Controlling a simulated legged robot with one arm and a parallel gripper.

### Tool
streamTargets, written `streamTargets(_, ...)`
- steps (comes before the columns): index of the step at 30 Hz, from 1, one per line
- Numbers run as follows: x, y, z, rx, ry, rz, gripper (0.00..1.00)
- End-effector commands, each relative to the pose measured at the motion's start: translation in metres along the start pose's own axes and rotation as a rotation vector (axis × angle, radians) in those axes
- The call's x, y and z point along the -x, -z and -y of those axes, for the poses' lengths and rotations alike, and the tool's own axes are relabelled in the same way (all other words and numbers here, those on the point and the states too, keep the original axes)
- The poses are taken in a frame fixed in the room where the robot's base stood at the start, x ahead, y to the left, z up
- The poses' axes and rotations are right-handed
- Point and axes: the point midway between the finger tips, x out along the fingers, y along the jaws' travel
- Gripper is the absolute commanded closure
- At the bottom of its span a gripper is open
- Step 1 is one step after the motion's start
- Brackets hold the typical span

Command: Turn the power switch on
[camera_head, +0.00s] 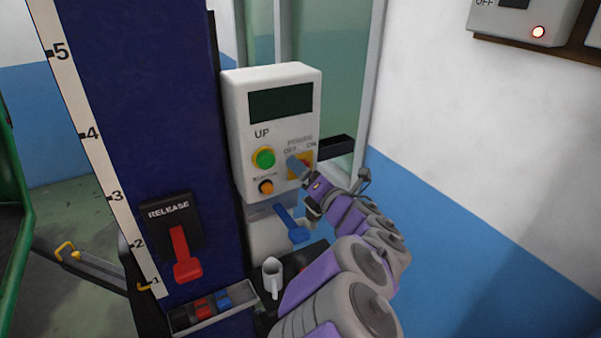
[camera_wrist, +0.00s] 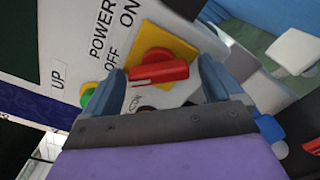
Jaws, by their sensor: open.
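The power switch is a red knob (camera_wrist: 158,72) on a yellow plate (camera_wrist: 172,37), on the front of a white control box (camera_head: 238,112). In the head view the yellow plate (camera_head: 306,160) is partly hidden by my gripper (camera_head: 295,168). In the wrist view my gripper (camera_wrist: 160,82) is open, with one blue-grey finger on each side of the red knob. The knob's bar lies across the gap between the fingers. Contact with the fingers cannot be told. OFF and ON labels stand beside the plate.
A green UP button (camera_head: 264,158) and an orange button (camera_head: 266,187) sit left of the switch. A red release lever (camera_head: 182,255) is on the blue column (camera_head: 150,110).

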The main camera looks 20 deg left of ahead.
Motion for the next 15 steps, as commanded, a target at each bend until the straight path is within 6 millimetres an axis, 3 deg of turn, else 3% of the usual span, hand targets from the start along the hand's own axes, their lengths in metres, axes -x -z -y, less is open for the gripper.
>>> streamTargets(2, 0.002, -0.002, 0.000, -0.001, 0.001, 0.003, 0.08)
streamTargets(15, -0.015, 0.012, -0.003, 0.010, 0.010, -0.007, 0.50)
